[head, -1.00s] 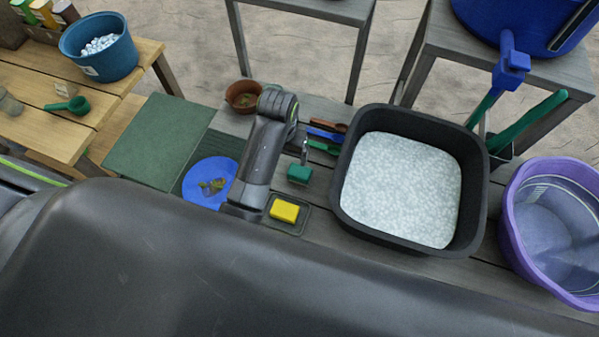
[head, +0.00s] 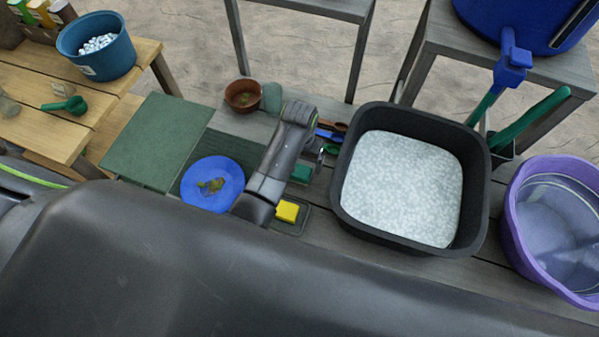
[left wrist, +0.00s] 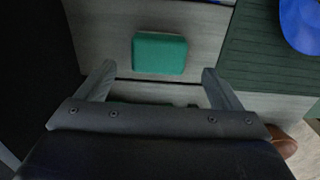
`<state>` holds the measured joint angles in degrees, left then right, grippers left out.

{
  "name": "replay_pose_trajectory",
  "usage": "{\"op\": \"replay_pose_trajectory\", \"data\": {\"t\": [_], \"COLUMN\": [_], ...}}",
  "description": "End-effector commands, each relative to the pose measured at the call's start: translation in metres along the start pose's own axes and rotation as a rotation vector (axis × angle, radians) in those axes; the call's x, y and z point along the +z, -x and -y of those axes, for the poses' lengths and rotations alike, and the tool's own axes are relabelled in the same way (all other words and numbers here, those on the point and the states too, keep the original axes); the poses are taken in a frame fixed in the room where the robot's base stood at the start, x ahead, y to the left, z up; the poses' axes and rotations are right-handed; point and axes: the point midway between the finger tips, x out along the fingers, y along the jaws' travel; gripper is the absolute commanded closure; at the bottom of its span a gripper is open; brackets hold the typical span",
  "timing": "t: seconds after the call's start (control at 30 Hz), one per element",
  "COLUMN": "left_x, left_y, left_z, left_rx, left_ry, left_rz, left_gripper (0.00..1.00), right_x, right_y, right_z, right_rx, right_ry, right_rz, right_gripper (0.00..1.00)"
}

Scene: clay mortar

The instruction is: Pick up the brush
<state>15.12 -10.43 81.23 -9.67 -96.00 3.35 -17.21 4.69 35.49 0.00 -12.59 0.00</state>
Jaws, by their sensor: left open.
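In the head view, several slim tools with brown, blue and green parts (head: 331,131) lie to the left of the black tub; I cannot tell for sure which is the brush. My left gripper (head: 322,155) is by their near side, partly hidden behind its own arm. In the left wrist view, the left gripper (left wrist: 156,80) is open and empty. A green block (left wrist: 160,53) lies ahead of the fingers, apart from them; it also shows in the head view (head: 301,173). Dark shapes under the gripper are mostly covered by its body. My right gripper is not in view.
A black tub (head: 481,190) of whitish granules stands close on the right. A yellow sponge (head: 287,211) sits on a small dark tray. A blue plate (head: 227,172) lies left of my arm. A terracotta pot (head: 243,96) and greenish cup (head: 271,98) stand behind.

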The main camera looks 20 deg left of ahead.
Motion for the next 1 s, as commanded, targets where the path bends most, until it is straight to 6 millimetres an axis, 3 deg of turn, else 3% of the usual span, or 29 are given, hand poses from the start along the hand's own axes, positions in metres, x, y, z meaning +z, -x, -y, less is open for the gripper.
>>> {"op": "replay_pose_trajectory", "data": {"t": [0.23, 0.53, 0.87, 1.0], "left_x": [0.003, 0.005, 0.005, 0.005], "left_y": [-0.015, -0.052, -0.057, -0.057], "left_z": [-0.001, -0.002, -0.002, -0.002], "left_rx": [0.0, -0.001, 0.0, 0.0], "left_ry": [0.001, 0.0, 0.001, 0.001], "left_rz": [0.003, 0.002, 0.0, 0.0], "left_gripper": [0.13, 0.13, 0.13, 0.3], "right_x": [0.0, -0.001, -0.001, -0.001], "right_y": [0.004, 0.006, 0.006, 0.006], "right_z": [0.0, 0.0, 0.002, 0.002], "right_rx": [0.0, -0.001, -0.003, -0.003], "right_ry": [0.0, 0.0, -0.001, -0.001], "right_rz": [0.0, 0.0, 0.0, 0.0], "right_gripper": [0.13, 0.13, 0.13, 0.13]}}
